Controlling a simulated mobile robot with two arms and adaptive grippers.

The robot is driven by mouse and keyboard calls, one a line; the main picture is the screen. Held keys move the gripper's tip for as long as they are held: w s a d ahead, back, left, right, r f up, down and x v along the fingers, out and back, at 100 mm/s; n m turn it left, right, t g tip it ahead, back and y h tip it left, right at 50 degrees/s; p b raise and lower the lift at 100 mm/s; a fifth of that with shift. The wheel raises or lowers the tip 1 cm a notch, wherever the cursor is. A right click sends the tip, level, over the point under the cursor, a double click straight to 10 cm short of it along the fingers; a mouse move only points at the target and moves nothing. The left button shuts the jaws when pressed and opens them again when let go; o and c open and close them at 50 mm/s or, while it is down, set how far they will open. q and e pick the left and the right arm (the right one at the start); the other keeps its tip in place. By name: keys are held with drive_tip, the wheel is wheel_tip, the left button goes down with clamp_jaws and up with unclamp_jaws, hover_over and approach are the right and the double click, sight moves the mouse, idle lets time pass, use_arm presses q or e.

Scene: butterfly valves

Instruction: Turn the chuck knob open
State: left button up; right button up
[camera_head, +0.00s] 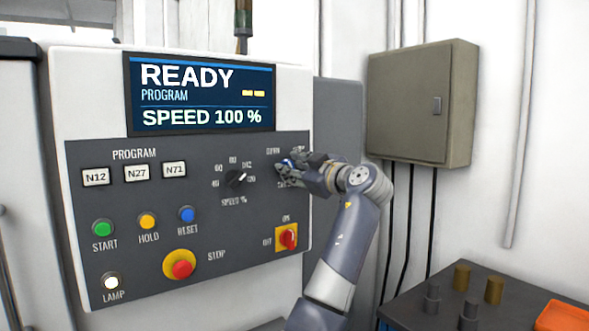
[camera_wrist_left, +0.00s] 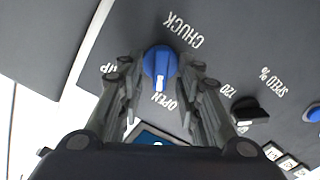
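The chuck knob (camera_wrist_left: 159,62) is blue and round with a raised grip in the left wrist view. A white mark at its lower end points roughly toward the OPEN label (camera_wrist_left: 163,102). The CHUCK label (camera_wrist_left: 182,30) is on its other side, and a partly covered label ending in P is to the left. My left gripper (camera_wrist_left: 160,72) is open, with one finger on each side of the knob and small gaps visible. In the head view my left gripper (camera_head: 292,168) is at the panel's upper right and covers most of the knob. My right gripper is in neither view.
The dark panel (camera_head: 215,240) carries a black speed knob (camera_head: 236,179) left of the gripper, several buttons, and a red switch (camera_head: 288,238) below. A screen (camera_head: 200,95) reads READY. A grey wall box (camera_head: 420,105) and a dark table (camera_head: 410,305) are right.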

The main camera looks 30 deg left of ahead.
use_arm(q)
drive_tip(key=v, duration=1.2)
drive_tip(key=shift+w, duration=0.1)
